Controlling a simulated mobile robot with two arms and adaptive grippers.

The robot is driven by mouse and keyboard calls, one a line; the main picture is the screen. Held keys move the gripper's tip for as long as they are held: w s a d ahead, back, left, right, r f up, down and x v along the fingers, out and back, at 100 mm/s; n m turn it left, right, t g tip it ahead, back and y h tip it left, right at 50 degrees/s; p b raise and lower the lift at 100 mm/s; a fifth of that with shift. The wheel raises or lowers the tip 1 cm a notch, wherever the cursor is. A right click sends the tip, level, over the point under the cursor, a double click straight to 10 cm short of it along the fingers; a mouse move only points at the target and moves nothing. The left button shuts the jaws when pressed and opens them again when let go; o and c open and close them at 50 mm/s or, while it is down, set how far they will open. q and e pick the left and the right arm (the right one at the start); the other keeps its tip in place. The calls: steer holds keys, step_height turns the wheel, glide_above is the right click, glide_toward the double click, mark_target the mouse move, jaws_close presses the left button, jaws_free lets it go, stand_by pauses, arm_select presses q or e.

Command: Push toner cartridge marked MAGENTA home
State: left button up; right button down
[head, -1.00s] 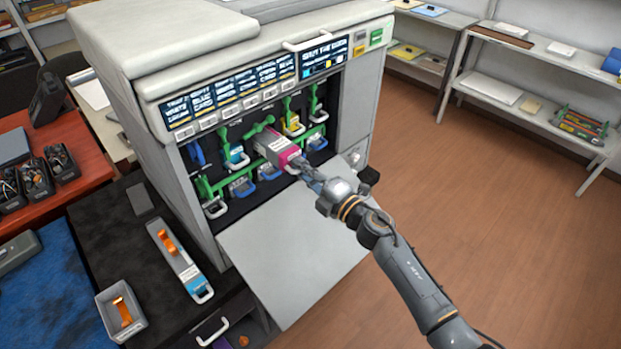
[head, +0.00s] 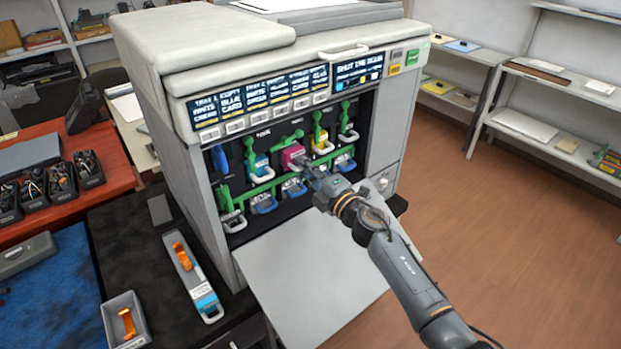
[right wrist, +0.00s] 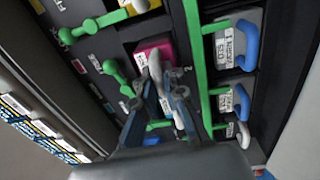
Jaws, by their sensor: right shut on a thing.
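The magenta cartridge (head: 291,153) sits in the upper row of the printer's open bay, with only its magenta front end showing. It also shows in the right wrist view (right wrist: 150,48), with a pale handle on its front. My right gripper (head: 307,169) is at this front end, shut on the cartridge's handle. In the right wrist view its fingers (right wrist: 164,88) close about the handle. The fingers partly hide the handle, and the cartridge's rear is hidden inside the slot. My left gripper is not in view.
Green levers (head: 317,127), a yellow cartridge (head: 322,145) and a blue one (head: 260,166) flank the slot. A lower row of blue-handled units (head: 264,203) sits beneath. The lowered door (head: 310,270) lies below my arm. A loose cartridge (head: 190,272) lies on the black side surface.

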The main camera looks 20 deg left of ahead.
steer(key=shift+r, duration=0.15)
steer(key=c, duration=1.3)
jaws_free()
steer(key=shift+c, duration=0.2)
steer(key=shift+o, duration=0.9)
steer(key=shift+f, duration=0.25)
steer(key=shift+o, duration=1.2)
steer(key=shift+r, duration=0.15)
steer(key=p+v, duration=0.5)
steer(key=v, duration=0.2)
